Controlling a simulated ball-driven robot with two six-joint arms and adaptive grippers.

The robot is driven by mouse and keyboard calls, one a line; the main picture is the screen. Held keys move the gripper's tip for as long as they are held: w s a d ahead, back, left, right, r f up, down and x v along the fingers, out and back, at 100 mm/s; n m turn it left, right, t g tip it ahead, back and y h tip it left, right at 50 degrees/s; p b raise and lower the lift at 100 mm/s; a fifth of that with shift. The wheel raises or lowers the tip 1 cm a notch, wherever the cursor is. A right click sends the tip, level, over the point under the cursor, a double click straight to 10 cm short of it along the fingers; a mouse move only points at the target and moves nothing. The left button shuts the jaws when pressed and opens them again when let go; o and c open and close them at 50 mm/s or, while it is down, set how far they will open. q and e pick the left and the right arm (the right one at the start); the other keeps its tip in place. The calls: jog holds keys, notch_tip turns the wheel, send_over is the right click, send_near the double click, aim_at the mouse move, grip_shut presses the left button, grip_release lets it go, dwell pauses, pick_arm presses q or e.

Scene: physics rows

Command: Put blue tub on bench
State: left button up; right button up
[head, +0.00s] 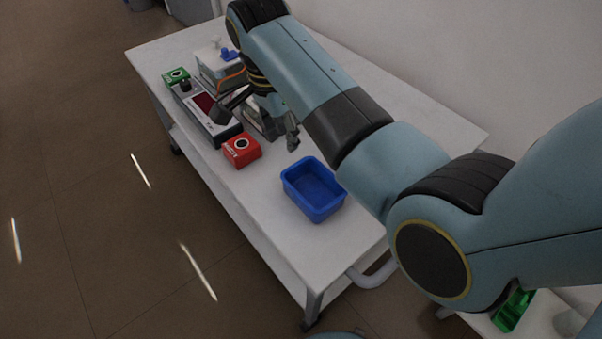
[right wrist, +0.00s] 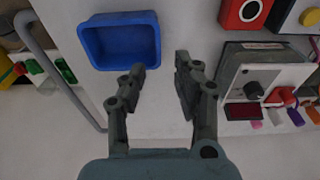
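The blue tub (head: 314,190) is an open, empty rectangular tub standing upright on the white bench (head: 270,225), near its right end in the head view. In the right wrist view the blue tub (right wrist: 122,42) lies just beyond the left fingertip. My right gripper (head: 258,117) hangs above the bench, up and left of the tub in the head view. In the right wrist view my right gripper (right wrist: 160,75) has its fingers apart with nothing between them. My left gripper is not in view.
A red button box (head: 242,150), a grey device with a red display (head: 207,112), a green button box (head: 176,76) and a boxed instrument (head: 218,66) stand along the bench. A green container (head: 513,311) sits at lower right. Bare bench surrounds the tub.

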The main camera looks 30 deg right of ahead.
jog(key=b, duration=0.1)
send_over(296, 165)
jog(key=a, duration=0.2)
jog(key=f, duration=0.4)
jog(key=shift+d+f, duration=0.1)
jog(key=shift+d, duration=0.15)
jog(key=f+b, duration=0.1)
jog(key=f, duration=0.2)
jog(key=d+f+b, duration=0.1)
jog(key=f, duration=0.2)
jog(key=shift+d, duration=0.2)
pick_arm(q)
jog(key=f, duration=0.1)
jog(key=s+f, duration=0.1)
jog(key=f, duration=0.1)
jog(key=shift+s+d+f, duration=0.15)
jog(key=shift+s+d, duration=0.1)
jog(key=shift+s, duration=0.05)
pick_arm(e)
jog(key=shift+r, duration=0.1)
grip_shut()
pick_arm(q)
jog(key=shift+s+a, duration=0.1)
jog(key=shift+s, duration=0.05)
